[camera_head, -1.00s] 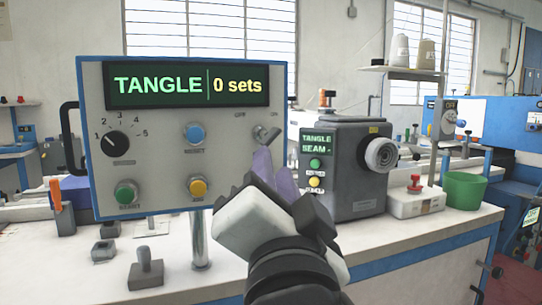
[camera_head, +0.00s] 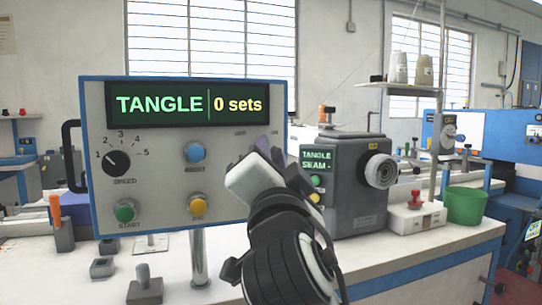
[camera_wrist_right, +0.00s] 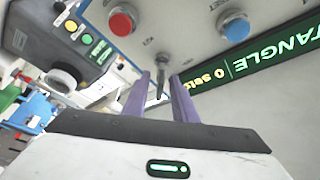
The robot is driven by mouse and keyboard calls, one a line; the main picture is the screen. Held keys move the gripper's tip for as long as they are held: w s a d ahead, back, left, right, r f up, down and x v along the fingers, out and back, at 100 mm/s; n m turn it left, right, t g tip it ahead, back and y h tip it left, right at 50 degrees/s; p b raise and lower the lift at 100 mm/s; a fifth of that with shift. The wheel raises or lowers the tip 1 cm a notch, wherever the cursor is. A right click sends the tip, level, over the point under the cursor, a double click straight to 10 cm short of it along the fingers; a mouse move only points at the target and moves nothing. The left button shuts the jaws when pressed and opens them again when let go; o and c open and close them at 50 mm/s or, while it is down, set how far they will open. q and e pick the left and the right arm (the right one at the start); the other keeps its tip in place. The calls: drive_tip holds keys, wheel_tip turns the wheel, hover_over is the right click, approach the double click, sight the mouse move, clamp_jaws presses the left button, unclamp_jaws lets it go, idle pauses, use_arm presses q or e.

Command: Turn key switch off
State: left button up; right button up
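A grey control panel (camera_head: 150,170) with a blue rim reads "TANGLE 0 sets" on its display (camera_head: 188,104). The key switch is hidden behind my right gripper in the head view; the small labels beside it are blurred. In the right wrist view, the key switch's thin grey handle (camera_wrist_right: 160,75) stands out from the panel face. My right gripper (camera_head: 264,147) is at the panel's right side. In the right wrist view its two purple fingers (camera_wrist_right: 160,88) are apart, one on each side of the handle, with gaps showing. My left gripper is not in view.
The panel carries a dial (camera_head: 117,162), a blue button (camera_head: 194,152), a yellow button (camera_head: 198,204) and a green button (camera_head: 125,211). A red button (camera_wrist_right: 122,20) shows close by the switch. A grey machine (camera_head: 345,190) stands just right, with a green bin (camera_head: 464,205) beyond.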

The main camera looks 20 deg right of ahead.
drive_tip(key=shift+c, duration=0.4)
clamp_jaws()
